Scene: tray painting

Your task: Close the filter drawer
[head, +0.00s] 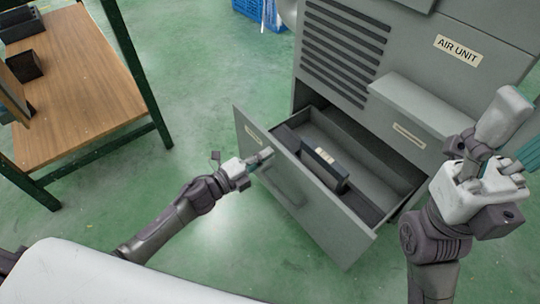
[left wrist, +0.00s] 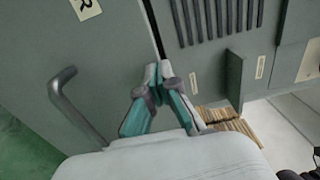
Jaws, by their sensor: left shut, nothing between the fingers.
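The filter drawer (head: 340,243) of the grey cabinet is pulled out, with its front panel standing away from the cabinet. A bar handle (head: 284,186) is on that front and also shows in the left wrist view (left wrist: 75,105). A dark block with a pale label (head: 325,168) is in the drawer. My left gripper (head: 266,155) is shut and empty by the upper edge of the drawer front; contact is unclear. In the left wrist view its fingertips (left wrist: 160,72) meet near that edge. My right gripper (head: 492,172) is raised at the right, its finger opening unclear.
The cabinet (head: 455,80) carries an AIR UNIT label and slatted vents above the drawer. A wooden-topped table (head: 85,85) with dark boxes stands at the left. A blue crate (head: 262,12) is at the back. Green floor is open between table and drawer.

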